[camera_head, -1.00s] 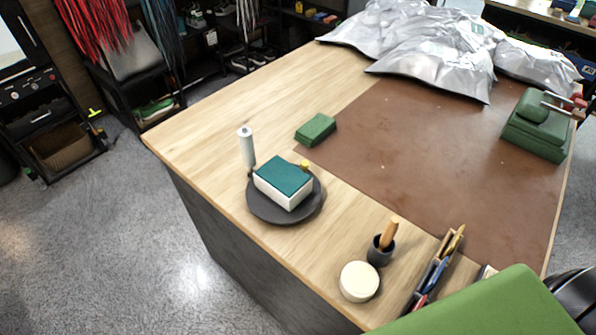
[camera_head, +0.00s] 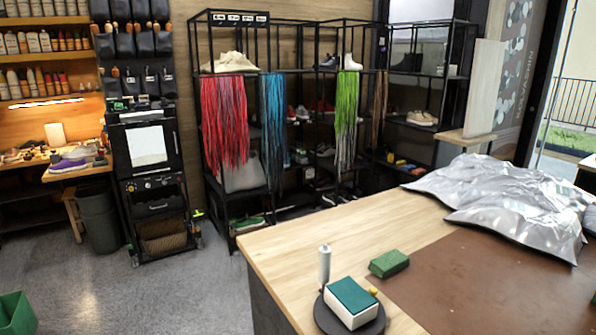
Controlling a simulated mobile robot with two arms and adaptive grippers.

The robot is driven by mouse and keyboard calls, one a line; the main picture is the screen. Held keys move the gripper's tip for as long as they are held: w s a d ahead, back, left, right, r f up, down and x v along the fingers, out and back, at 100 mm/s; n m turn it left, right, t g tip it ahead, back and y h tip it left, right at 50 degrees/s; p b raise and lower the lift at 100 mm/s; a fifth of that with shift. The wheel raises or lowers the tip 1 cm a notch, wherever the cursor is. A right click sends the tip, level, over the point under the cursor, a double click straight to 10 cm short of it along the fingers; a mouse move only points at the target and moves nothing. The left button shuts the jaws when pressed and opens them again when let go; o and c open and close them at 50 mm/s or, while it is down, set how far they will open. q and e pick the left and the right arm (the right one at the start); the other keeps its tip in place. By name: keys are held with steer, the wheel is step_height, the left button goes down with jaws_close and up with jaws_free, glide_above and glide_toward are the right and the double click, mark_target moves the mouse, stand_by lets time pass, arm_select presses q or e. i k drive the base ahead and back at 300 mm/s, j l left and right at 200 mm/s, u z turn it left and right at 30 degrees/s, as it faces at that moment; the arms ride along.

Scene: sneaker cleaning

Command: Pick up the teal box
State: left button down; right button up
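A box with a teal top and white sides (camera_head: 352,297) lies on a round dark tray (camera_head: 324,318) near the corner of the wooden table (camera_head: 300,235). It appears at the bottom of the head view, right of the middle. Neither of my grippers is in view, so nothing is seen touching the box.
A pale cylindrical bottle (camera_head: 324,263) stands behind the box, with a green block (camera_head: 390,263) to its right. Silver bags (camera_head: 500,200) lie on the table at right. A green bin (camera_head: 17,312) is at lower left. Open floor (camera_head: 180,295) lies left of the table.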

mark_target(352, 304)
steer(key=z, duration=0.7)
steer(key=i+j+z, duration=0.1)
steer(key=j+z, duration=1.25)
steer(key=k+j+z, duration=0.15)
steer(key=j+z, duration=0.3)
steer(key=j, duration=0.15)
